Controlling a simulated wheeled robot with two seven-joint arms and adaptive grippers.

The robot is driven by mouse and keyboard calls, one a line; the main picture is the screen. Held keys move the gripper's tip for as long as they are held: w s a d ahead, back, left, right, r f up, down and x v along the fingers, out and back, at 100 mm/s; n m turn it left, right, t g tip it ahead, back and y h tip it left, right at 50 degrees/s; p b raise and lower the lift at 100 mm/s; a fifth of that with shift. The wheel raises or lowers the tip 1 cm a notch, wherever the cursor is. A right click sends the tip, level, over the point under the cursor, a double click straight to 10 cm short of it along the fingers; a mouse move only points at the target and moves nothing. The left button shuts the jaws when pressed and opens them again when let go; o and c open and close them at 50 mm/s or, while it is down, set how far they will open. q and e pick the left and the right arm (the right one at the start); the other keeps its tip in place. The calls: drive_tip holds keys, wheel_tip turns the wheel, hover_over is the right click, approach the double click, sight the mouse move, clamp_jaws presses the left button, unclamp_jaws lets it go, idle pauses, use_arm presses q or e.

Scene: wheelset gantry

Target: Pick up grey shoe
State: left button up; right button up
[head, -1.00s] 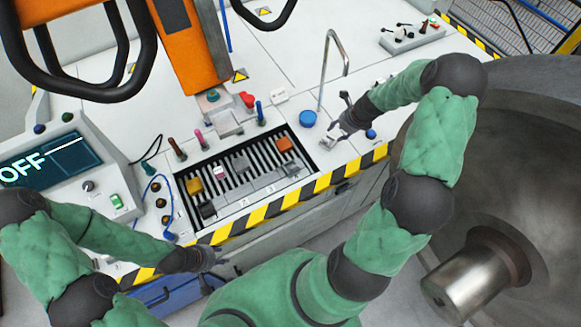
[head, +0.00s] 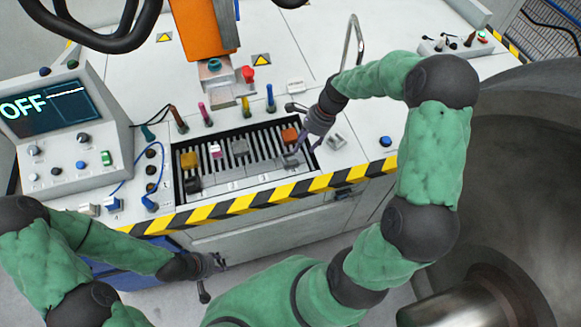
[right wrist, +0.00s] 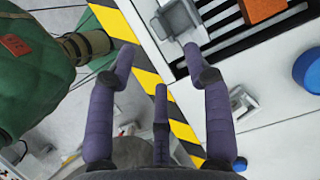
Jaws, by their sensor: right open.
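A grey shoe (head: 290,161) lies at the right end of the slotted tray (head: 240,190), by the orange shoe (head: 289,135). The right wrist view shows a grey block (right wrist: 178,18), likely this shoe, just beyond the fingertips. My left gripper (head: 212,277) hangs empty in front of the bench, fingers apart.
The tray also holds yellow (head: 188,160), pink-white (head: 215,151) and black (head: 193,184) shoes. Upright coloured handles (head: 245,106) stand behind it. A bent metal rod (head: 353,45) rises behind my right gripper. A big metal wheel (head: 520,170) fills the right side.

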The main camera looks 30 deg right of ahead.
sight(294, 159)
drive_tip(key=shift+n, duration=0.3)
drive_tip(key=b+x, duration=0.1)
drive_tip(key=x, duration=0.5)
drive_tip(key=shift+s+a+r+b, duration=0.1)
drive_tip(key=shift+s+a+b, duration=0.1)
drive_tip(key=shift+b, duration=0.1)
drive_tip(key=b+x, duration=0.1)
drive_tip(key=x, duration=0.1)
drive_tip(key=b+x, duration=0.1)
drive_tip(key=x, duration=0.2)
drive_tip(key=shift+d, duration=0.2)
drive_tip(key=c, duration=1)
